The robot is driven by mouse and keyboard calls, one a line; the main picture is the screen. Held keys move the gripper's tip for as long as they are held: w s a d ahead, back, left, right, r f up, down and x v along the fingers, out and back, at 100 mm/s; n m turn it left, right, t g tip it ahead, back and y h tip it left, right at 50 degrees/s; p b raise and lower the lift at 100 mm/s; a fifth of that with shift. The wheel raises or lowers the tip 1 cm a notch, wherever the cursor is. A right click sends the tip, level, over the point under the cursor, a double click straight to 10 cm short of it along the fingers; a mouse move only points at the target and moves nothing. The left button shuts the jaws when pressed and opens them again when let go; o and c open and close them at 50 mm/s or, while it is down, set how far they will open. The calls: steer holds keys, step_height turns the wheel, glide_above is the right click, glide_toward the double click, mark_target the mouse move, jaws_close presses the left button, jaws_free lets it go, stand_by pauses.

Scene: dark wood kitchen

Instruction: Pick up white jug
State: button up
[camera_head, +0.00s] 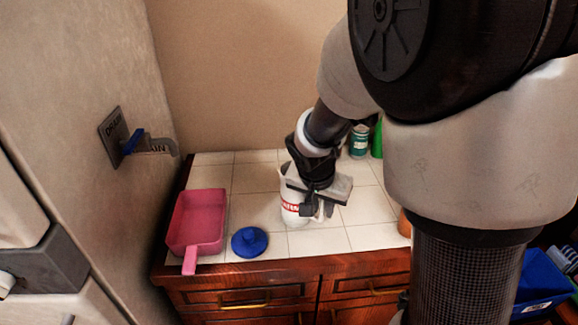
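The white jug (290,212) with a red band of lettering stands on the tiled counter, near its front edge. My gripper (319,209) points down right beside it, on its right side in the picture, and covers part of the jug. The fingers are small and dark here. I cannot tell whether they are open or shut, or whether they touch the jug.
A pink pan (197,222) and a blue lid-like object (249,242) lie left of the jug. A teal and white container (360,141) and a green bottle (377,140) stand at the back right. The tiled counter (254,178) is clear behind the jug. A blue bin (541,283) is at lower right.

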steer(key=shift+w+d+f, duration=0.1)
steer(key=shift+w+f, duration=0.15)
steer(key=shift+f, duration=0.35)
jaws_close()
steer(key=shift+r, duration=0.15)
